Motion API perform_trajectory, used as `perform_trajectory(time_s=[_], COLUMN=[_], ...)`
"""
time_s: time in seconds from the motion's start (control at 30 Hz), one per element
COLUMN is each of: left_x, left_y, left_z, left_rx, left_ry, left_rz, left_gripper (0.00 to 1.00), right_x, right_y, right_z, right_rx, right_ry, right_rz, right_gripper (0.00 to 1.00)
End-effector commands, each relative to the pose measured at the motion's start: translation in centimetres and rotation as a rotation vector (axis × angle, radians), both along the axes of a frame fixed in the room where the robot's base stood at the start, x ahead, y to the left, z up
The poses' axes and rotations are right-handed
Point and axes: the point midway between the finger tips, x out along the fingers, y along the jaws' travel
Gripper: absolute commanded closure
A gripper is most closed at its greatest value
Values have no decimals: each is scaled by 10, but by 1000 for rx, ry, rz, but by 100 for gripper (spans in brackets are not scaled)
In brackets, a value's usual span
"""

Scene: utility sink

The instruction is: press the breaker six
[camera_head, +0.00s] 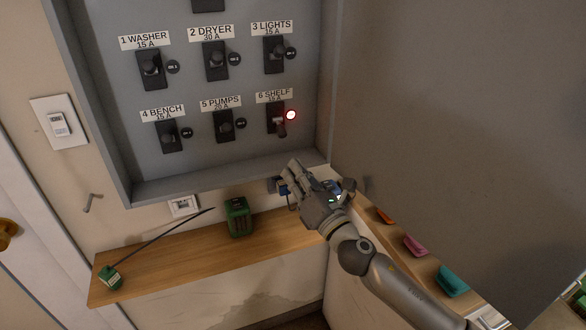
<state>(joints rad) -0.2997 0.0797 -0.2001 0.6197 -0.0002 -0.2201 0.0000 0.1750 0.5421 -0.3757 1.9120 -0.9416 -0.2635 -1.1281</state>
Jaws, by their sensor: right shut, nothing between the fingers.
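The breaker panel (195,150) is an open grey box on the wall with labelled breakers in rows. Breaker six (275,119), labelled "6 SHELF", is at the lower right of the panel, with a lit red lamp (291,115) beside it. Its lever appears tilted toward the lower right, unlike the rounder-looking levers of the others. My right gripper (284,178) is shut and empty, below breaker six near the panel's bottom edge, apart from the lever. My left gripper is not in view.
The open grey panel door (450,110) fills the right side. Below the panel is a wooden shelf (190,248) with a green box (239,217) and a green item with a long thin rod (110,277). Coloured items, including a pink one (415,245), lie under the door.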

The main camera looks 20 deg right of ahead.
Motion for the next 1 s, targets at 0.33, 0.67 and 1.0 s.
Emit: perform_trajectory(time_s=[0.33, 0.67, 1.0], left_x=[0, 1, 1], left_y=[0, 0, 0], left_z=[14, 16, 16], left_rx=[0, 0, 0], left_ry=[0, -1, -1], left_rz=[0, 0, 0], left_gripper=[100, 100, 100], right_x=[55, 74, 74], right_y=[13, 18, 18], right_z=[17, 19, 19], right_rx=[2, 1, 0], right_ry=[-1, 0, 0], right_rz=[-1, 0, 0], right_gripper=[100, 100, 100])
